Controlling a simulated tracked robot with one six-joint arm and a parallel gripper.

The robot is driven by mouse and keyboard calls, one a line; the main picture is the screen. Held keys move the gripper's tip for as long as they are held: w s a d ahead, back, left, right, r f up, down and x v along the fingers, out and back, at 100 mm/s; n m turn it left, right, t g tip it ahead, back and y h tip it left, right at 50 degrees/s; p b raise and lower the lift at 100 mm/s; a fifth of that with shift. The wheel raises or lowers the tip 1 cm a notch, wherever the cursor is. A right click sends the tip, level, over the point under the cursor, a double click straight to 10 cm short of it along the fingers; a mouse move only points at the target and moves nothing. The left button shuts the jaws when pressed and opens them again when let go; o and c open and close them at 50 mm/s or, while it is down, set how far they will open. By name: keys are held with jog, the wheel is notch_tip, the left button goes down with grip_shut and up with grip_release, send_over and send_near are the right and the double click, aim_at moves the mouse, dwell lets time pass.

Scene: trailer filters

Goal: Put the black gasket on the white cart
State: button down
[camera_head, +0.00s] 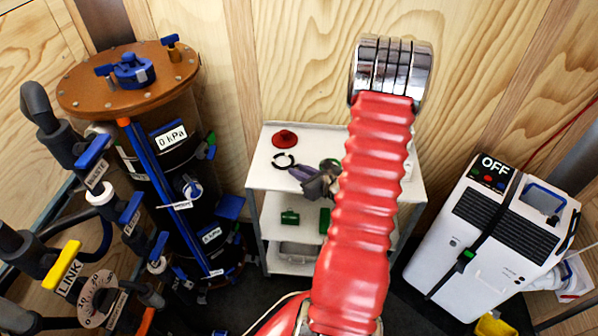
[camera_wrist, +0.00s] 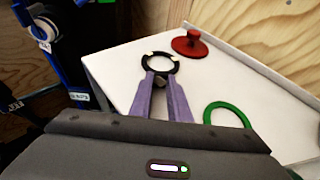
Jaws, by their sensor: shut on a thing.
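The black gasket (camera_wrist: 147,66) is a thin ring at the tips of my gripper's purple fingers in the wrist view. It also shows in the head view (camera_head: 277,163). My gripper (camera_wrist: 160,80) is shut on the ring's near edge, and its fingers also show in the head view (camera_head: 294,172). The white cart (camera_wrist: 125,62) lies below the gasket, and its top shelf shows in the head view (camera_head: 268,180). I cannot tell whether the gasket touches the shelf or is just above it.
A red round part (camera_head: 284,139) sits at the back of the shelf. A green ring (camera_wrist: 210,108) lies right of my fingers. Green parts (camera_head: 290,217) are on the lower shelf. A brown-lidded filter tank (camera_head: 130,75) stands left, a white machine (camera_head: 490,240) right.

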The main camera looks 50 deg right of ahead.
jog(key=shift+f, duration=0.1)
jog(key=c, duration=1.7)
grip_release()
jog(key=shift+o, duration=0.2)
jog(key=v, duration=1.2)
